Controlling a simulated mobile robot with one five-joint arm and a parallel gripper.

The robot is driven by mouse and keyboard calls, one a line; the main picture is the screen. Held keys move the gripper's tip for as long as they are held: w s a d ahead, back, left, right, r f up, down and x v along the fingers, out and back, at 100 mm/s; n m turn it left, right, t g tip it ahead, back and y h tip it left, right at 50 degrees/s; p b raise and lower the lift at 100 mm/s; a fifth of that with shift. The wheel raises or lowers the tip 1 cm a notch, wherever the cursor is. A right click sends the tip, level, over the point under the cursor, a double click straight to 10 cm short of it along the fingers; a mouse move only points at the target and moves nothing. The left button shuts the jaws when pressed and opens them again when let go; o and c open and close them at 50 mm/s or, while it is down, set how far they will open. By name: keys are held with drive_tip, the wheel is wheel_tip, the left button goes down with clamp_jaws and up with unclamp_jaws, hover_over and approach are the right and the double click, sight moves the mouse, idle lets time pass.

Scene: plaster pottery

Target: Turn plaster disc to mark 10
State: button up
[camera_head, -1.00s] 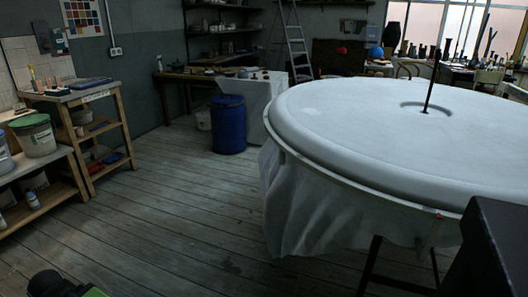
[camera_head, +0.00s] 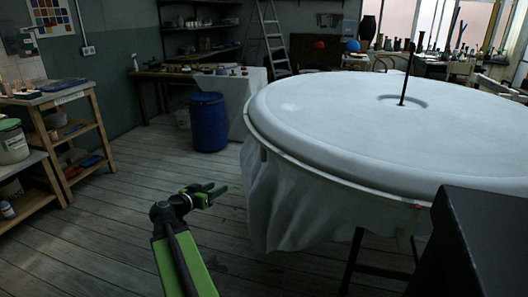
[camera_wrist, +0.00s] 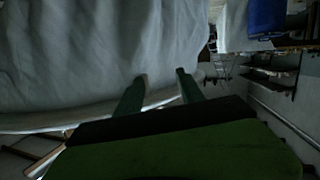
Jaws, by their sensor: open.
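The plaster disc (camera_head: 340,125) is a large, round, pale slab lying flat on a stand, with a dark upright rod (camera_head: 406,75) at its centre. A small red mark (camera_head: 418,206) shows on the rim at the near right. I cannot read any numbers there. My gripper (camera_head: 220,191) is left of the disc, apart from it and lower than its top. In the wrist view my gripper (camera_wrist: 162,76) has its two green fingers spread with nothing between them. The pale cloth (camera_wrist: 80,45) under the disc fills much of that view.
A blue barrel (camera_head: 208,122) stands at the back beside a draped table. Wooden shelves (camera_head: 82,140) with buckets line the left side. A black box-like shape (camera_head: 480,235) blocks the lower right. The plank floor (camera_head: 110,225) between shelves and disc is clear.

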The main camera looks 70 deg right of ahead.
sight(262, 152)
drive_tip(key=s+d+r+m+g+h, duration=0.1)
drive_tip(key=s+d+r+m+h, duration=0.1)
drive_tip(key=s+d+r, duration=0.4)
drive_tip(key=x, duration=1.7)
drive_tip(key=shift+s+r, duration=0.15)
drive_tip(key=shift+s, duration=0.25)
drive_tip(key=shift+c, duration=0.3)
clamp_jaws()
drive_tip(key=shift+s+a+r, duration=0.1)
drive_tip(key=shift+s+a, duration=0.7)
drive_tip(key=shift+s, duration=0.2)
drive_tip(key=shift+o, duration=0.3)
unclamp_jaws()
drive_tip(key=shift+w+d, duration=0.1)
drive_tip(key=shift+w, duration=0.1)
